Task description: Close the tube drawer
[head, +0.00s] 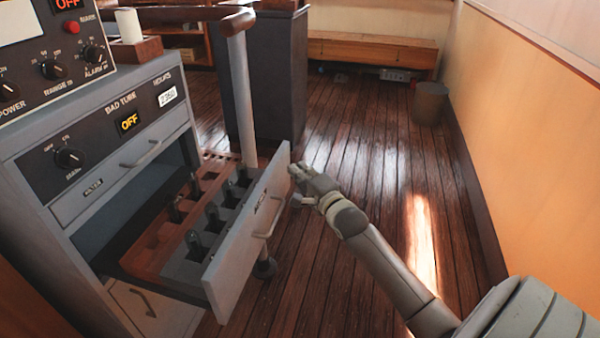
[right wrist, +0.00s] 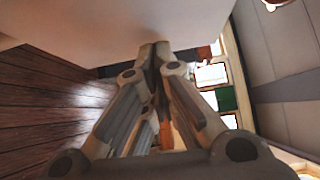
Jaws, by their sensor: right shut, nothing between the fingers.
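The tube drawer (head: 245,235) stands pulled out of the grey console (head: 105,118), with its inside showing. Dark tube-like pieces sit in its brown and grey rack. Its front panel carries a bar handle (head: 270,220). My right gripper (head: 295,174) is at the upper right end of the front panel, on its outer side. It also shows in the right wrist view (right wrist: 153,48), with its fingers together and empty. Their tips are at a pale surface, seemingly the drawer front; I cannot tell whether they touch it. My left gripper is out of view.
Above the open drawer is a shut drawer (head: 110,178), and below it another drawer (head: 150,305). A rail post (head: 241,95) stands behind the tube drawer. Wooden floor (head: 360,130) lies clear toward a bin (head: 430,103) by the right wall.

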